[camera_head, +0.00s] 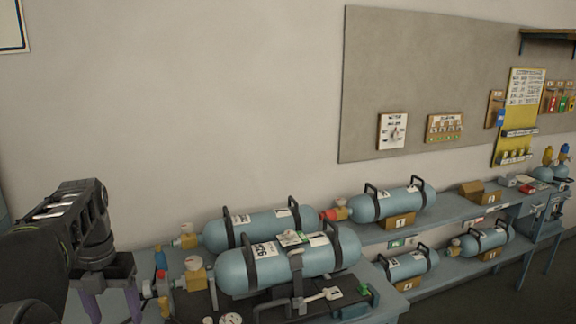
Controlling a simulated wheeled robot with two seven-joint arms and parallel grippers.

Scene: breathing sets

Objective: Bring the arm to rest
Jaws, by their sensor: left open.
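My left arm comes in at the left edge, and its gripper (112,303) points down at the lower left. Its two purple-grey fingers stand apart, with nothing seen between them. The fingertips run close to the bottom edge of the picture. The gripper is left of a breathing set with a large pale blue cylinder (318,254) on a dark backplate. My right gripper is not in view.
Small bottles and a gauge (194,272) stand close to the right of my left gripper. A second blue cylinder (258,228) lies behind the set. More cylinders rest on a blue-grey rack (448,223) at right. A grey board (440,80) hangs on the wall.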

